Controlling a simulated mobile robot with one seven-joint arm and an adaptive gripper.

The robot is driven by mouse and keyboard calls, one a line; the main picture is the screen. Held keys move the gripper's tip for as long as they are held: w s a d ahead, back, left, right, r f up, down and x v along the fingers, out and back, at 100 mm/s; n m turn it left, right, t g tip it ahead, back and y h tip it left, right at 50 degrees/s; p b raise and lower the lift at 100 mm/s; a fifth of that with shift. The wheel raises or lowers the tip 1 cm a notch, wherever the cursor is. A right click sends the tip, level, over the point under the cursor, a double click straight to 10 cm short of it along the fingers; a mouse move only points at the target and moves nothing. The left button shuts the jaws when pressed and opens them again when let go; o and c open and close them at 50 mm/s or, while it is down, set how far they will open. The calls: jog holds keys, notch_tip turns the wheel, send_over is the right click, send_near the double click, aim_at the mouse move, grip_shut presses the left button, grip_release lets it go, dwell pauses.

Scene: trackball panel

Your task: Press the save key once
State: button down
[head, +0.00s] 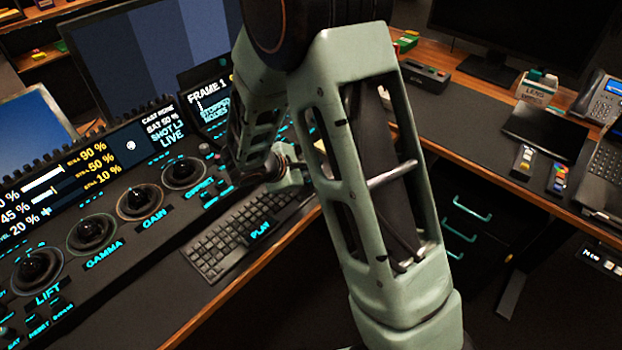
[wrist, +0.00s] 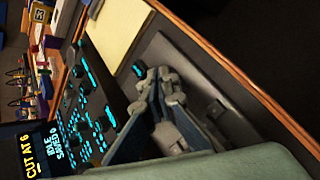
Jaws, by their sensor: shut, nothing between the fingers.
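My gripper (wrist: 159,78) is in the wrist view, with its fingertips together and nothing between them. The tips are over a grey panel surface, beside a small dark key with a cyan label (wrist: 138,69). The label is too small to read, so I cannot tell whether this is the save key. I cannot tell whether the tips touch the panel. A small display (wrist: 62,144) at the lower left reads "CUT AT 6", "IDLE" and "SAVED 0".
In the wrist view, several cyan-labelled keys (wrist: 97,75) and a pale yellow pad (wrist: 118,28) lie left of the gripper. The wooden desk edge (wrist: 235,75) runs along the right. In the head view, a keyboard (head: 222,250) and trackballs (head: 92,232) are at the left.

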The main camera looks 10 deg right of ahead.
aim_at(310, 181)
jog(key=shift+f+b, duration=0.55)
jog(key=shift+b, duration=0.05)
dwell(0.4)
jog(key=shift+r, duration=0.1)
jog(key=shift+r+p, duration=0.6)
jog(key=shift+r, duration=0.3)
jog(key=shift+r+p, duration=1.65)
jog(key=shift+r, duration=0.9)
jog(key=shift+s+f, duration=0.1)
